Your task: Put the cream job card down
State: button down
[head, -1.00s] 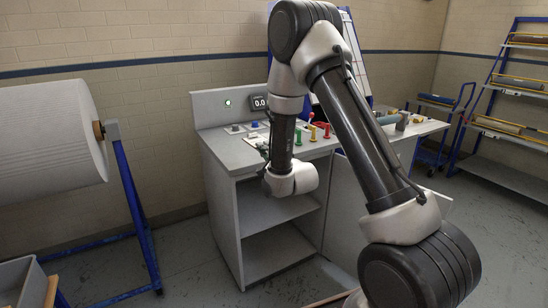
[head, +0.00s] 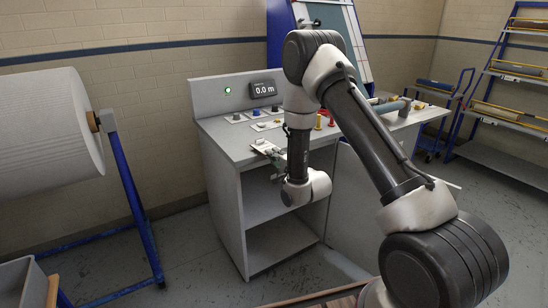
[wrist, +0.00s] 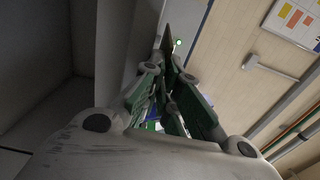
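My gripper (head: 272,153) is at the front left edge of the grey console top (head: 222,139), partly hidden by my wrist. A small pale flat piece, apparently the cream job card (head: 260,143), shows at its fingertips in the head view. In the wrist view the green-padded fingers of my gripper (wrist: 169,75) come close together, and a thin, shaded, pointed piece, apparently the card (wrist: 168,38), sticks out past their tips. Its face and any print cannot be read. Whether it touches the console top cannot be told.
The console's back panel has a lit green lamp (head: 227,90) and a display (head: 264,89) reading 0.0 m. Several knobs on pale plates (head: 257,113) stand behind my gripper. A large white roll (head: 45,128) is at left. Open shelves are below the console top.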

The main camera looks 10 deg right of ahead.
jog(key=shift+f, duration=0.45)
jog(key=shift+f, duration=0.1)
jog(key=c, duration=1.6)
grip_release()
jog(key=shift+c, duration=0.2)
